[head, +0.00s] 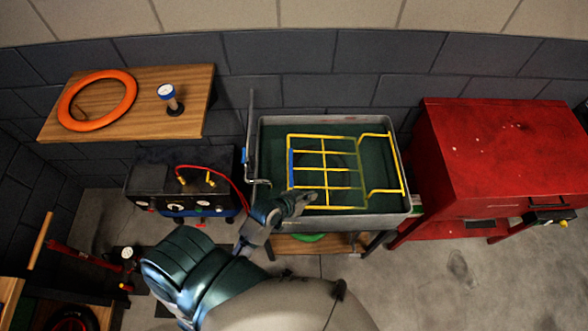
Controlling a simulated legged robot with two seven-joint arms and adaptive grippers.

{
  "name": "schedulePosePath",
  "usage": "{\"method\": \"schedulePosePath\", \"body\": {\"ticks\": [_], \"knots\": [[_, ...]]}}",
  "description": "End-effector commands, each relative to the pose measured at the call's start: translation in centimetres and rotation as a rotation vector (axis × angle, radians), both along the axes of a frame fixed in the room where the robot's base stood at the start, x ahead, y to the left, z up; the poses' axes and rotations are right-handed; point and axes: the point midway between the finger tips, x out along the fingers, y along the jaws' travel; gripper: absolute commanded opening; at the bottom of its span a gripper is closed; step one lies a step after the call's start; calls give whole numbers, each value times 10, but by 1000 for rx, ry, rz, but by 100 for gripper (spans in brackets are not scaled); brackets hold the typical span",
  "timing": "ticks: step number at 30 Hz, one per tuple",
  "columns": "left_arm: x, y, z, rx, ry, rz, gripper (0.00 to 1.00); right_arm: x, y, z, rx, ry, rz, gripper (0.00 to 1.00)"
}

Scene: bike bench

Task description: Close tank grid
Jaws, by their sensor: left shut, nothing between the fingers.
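The tank (262,133) is a grey metal basin with dark green water in it, standing against the wall in the middle of the head view. A yellow wire grid (323,152) with a blue grip (291,168) on its left side spans the tank's opening. Its right part looks greenish, as if under the water; a yellow bar frame (402,172) shows at the right wall. My left gripper (305,199) is shut and empty over the tank's front left, by the grid's lower left corner. I cannot tell whether it touches the grid. My right gripper is not in view.
A red cabinet (500,150) stands close on the right. On the left are a wooden shelf (135,92) with an orange ring (97,98) and a gauge (170,98), and a compressor-like box (150,185) with a red hose. A metal pipe (250,125) rises at the tank's left edge.

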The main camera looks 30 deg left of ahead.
Motion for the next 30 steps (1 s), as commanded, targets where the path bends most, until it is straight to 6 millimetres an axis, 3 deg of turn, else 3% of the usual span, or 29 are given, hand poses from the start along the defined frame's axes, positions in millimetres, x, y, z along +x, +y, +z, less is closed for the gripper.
{"method": "schedulePosePath", "body": {"ticks": [1, 5, 8, 11, 12, 15, 18, 20, 22, 24, 26, 27, 30], "knots": [[22, 1, 17, -35, -88, 10, 0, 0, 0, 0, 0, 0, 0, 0], [76, 11, 71, -133, -352, 64, 0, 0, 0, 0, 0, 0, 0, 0], [117, 36, 122, -218, -593, 171, 0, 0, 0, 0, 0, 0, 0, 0], [151, 87, 178, -314, -854, 375, 0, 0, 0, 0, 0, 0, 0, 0], [159, 113, 196, -350, -948, 486, 0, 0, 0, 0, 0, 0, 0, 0], [167, 184, 219, -432, -1116, 823, 0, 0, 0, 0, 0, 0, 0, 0], [162, 246, 206, -501, -1153, 1217, 0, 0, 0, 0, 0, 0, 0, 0], [156, 270, 182, -536, -1098, 1464, 0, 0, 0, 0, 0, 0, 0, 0], [150, 281, 145, -568, -954, 1743, 0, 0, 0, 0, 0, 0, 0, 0], [146, 271, 104, -588, -728, 1986, 0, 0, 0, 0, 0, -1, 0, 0], [145, 247, 72, -594, -487, 2144, 0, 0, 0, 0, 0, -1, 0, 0], [144, 226, 56, -594, -317, 2217, 0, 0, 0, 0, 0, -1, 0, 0], [143, 170, 31, -572, 76, 2304, 0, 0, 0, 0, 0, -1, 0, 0]]}}
